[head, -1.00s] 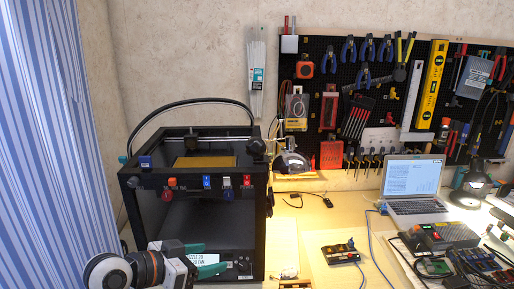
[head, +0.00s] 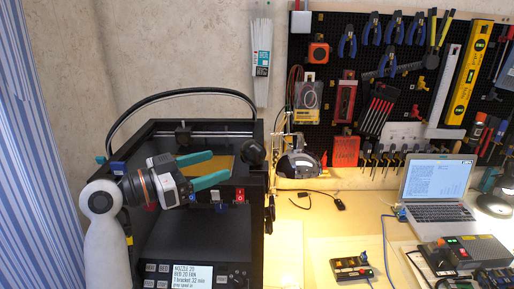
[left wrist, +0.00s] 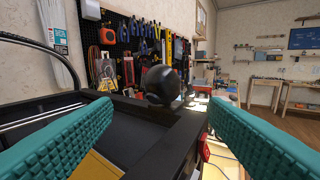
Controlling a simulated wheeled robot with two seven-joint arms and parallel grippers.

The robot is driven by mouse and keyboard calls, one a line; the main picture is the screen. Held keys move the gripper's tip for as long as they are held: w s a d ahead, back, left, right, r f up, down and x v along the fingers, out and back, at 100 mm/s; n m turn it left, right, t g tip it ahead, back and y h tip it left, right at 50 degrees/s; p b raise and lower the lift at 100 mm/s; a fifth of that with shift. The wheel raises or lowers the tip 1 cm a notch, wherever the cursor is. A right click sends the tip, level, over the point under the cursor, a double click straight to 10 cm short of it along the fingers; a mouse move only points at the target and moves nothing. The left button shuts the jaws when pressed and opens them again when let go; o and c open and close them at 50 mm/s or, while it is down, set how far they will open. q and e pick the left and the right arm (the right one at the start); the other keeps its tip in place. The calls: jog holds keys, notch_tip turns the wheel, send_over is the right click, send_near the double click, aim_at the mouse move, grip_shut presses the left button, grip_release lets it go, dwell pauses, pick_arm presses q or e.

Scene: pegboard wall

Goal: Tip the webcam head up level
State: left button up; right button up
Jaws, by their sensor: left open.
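A black rounded head (head: 253,152), which looks like the webcam, sits at the right back part of the black 3D printer's top frame (head: 160,128). In the left wrist view this webcam head (left wrist: 160,84) shows as a dark ball beyond the fingertips, near the middle. Its exact tilt is hard to tell. My left gripper (head: 220,167) is above the printer's front, left of the webcam head and apart from it. Its two green fingers (left wrist: 160,112) are spread and empty, pointing towards the webcam. My right gripper is not in view.
The printer's frame edge and a curved black cable (head: 182,94) are close to my left arm. A silver-and-black lamp-like head (head: 298,164) stands just right of the printer. A pegboard of tools (head: 400,85) is behind. A laptop (head: 437,190) stands on the bench at right.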

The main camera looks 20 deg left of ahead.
aim_at(254, 153)
pick_arm(q)
jog(key=x, duration=0.1)
jog(key=p+x, duration=0.1)
jog(key=x, duration=0.1)
jog(key=p+x, duration=0.1)
jog(key=shift+w+d+r, duration=0.1)
jog(key=shift+d+r, duration=0.3)
jog(key=shift+d, duration=0.15)
jog(key=x, duration=0.2)
jog(key=p+x, duration=0.1)
jog(key=x, duration=0.1)
jog(key=shift+w+d+f, duration=0.1)
jog(key=shift+w+f, duration=0.1)
jog(key=shift+w, duration=0.1)
jog(key=shift+w+d+f+p, duration=0.15)
jog(key=shift+w+d+p, duration=0.2)
jog(key=shift+w+d, duration=0.15)
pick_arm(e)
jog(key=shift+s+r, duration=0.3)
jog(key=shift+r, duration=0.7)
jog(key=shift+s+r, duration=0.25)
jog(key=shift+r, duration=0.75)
pick_arm(q)
jog(key=shift+c, duration=0.2)
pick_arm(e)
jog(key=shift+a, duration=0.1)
pick_arm(q)
jog(key=c, duration=0.9)
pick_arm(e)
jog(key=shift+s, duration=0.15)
